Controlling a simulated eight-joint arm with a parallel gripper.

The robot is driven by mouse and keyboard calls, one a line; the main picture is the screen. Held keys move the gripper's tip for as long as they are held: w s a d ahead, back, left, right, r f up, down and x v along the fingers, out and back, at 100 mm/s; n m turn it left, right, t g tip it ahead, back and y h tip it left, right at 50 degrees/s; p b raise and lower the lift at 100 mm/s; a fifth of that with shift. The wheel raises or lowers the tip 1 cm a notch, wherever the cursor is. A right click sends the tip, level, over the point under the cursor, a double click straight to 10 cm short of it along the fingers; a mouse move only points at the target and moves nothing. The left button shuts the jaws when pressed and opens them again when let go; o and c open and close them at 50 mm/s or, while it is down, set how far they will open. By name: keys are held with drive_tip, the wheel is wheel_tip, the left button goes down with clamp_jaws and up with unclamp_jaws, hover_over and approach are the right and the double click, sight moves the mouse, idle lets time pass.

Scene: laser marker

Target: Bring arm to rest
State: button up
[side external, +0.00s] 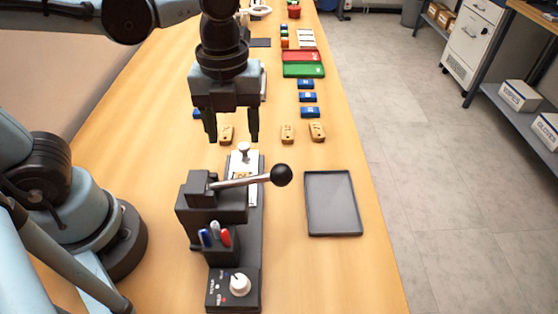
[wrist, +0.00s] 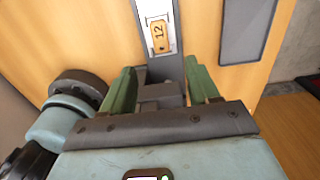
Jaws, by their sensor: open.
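My gripper (side external: 231,137) is open and empty, pointing down above the table behind the laser marker. Its two green fingers also show in the wrist view (wrist: 162,85), spread apart with nothing between them. The laser marker (side external: 213,205) is a dark machine with a lever ending in a black ball (side external: 281,175), and a white knob (side external: 239,284) on its front panel. A wooden tag marked 12 (wrist: 159,36) lies on the marker's pale bed in the wrist view. In the side view the tag is partly hidden under the lever.
An empty grey tray (side external: 333,203) lies right of the marker. Wooden tags (side external: 288,133) and blue blocks (side external: 308,97) stand behind it. Green (side external: 303,71) and red (side external: 301,56) trays lie farther back. The table's right edge borders open floor.

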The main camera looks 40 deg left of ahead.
drive_tip(key=w+a+n+t, duration=0.1)
drive_tip(key=a+n+t, duration=0.2)
drive_tip(key=n, duration=1)
drive_tip(key=w+a+n+t, duration=0.2)
drive_tip(key=a+n+t, duration=0.2)
drive_tip(key=n, duration=1)
drive_tip(key=shift+a+f, duration=0.3)
drive_tip(key=shift+a, duration=0.6)
